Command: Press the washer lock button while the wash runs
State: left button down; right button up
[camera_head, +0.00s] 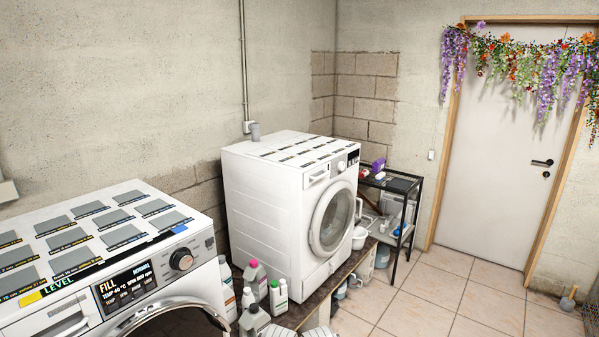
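A white front-loading washer (205,275) fills the lower left, close to me. Its lit black display (125,287) reads "FILL" in large letters, with smaller temperature and RPM text. A round dark dial (181,259) sits right of the display. Its door is partly cut off by the bottom edge. A second white washer (262,192) stands farther back in the middle, its round door (331,220) shut. I cannot make out which control is the lock button. Neither of my grippers is in view.
Bottles (256,280) stand between the washers on a dark low platform. A black rack (400,186) stands right of the far washer. The tiled floor (460,300) is clear toward a closed white door (497,150) hung with flowers. A concrete wall runs behind the washers.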

aim_at(151, 286)
jog(key=i+j+u, duration=0.2)
jog(key=j+u, duration=0.15)
jog(key=i+j+u, duration=0.25)
jog(key=j+u, duration=0.15)
jog(key=j, duration=0.1)
